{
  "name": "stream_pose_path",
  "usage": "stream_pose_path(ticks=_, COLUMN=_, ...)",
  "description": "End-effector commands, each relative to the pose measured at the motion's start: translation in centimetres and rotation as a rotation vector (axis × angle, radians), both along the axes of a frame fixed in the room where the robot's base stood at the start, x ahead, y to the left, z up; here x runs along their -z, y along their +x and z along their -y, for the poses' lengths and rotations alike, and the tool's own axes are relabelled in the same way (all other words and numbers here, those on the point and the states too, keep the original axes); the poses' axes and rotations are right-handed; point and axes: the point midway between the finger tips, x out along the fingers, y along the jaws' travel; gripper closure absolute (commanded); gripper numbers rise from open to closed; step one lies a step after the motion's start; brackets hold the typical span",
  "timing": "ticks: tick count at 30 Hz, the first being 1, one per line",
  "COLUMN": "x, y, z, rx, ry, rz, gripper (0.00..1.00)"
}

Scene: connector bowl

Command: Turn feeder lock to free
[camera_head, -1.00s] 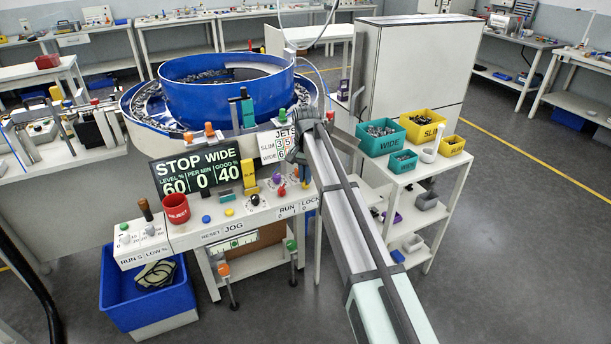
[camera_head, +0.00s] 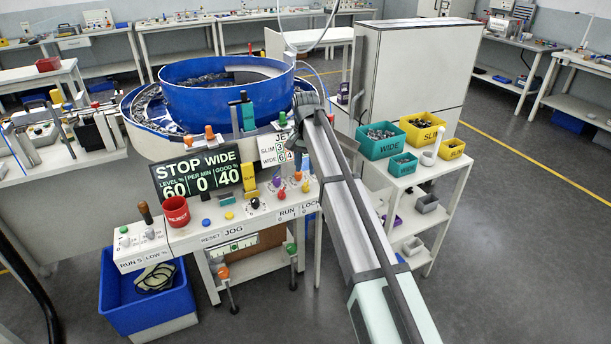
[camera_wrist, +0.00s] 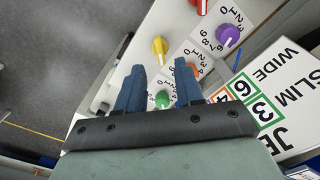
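The lock control itself cannot be made out there; my arm covers that area. My gripper (camera_wrist: 158,75) shows in the wrist view with two blue fingers apart and nothing held between them. A green knob (camera_wrist: 163,98) shows low between the fingers, and a yellow knob (camera_wrist: 160,47) shows beyond their tips.
A purple knob (camera_wrist: 228,36) and the JETS board (camera_wrist: 275,95) are at right in the wrist view. The blue bowl (camera_head: 225,97) stands behind the panel. A red cup (camera_head: 176,212) stands at the panel's left. Bins, including a green one (camera_head: 382,149), are on the right shelf.

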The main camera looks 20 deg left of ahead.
Motion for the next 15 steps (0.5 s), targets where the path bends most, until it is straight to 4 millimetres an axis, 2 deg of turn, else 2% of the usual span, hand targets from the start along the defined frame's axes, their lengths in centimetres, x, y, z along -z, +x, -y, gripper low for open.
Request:
stream_pose_path(ticks=1, x=-1.2, y=0.1, z=-0.1, rx=0.000, ry=0.001, rz=0.002, gripper=0.64)
stream_pose_path(ticks=6, x=-4.4, y=0.1, z=-0.1, rx=0.000, ry=0.001, rz=0.002, gripper=0.64)
stream_pose_path(ticks=15, x=-7.9, y=0.0, z=0.0, rx=0.000, ry=0.000, rz=0.000, gripper=0.64)
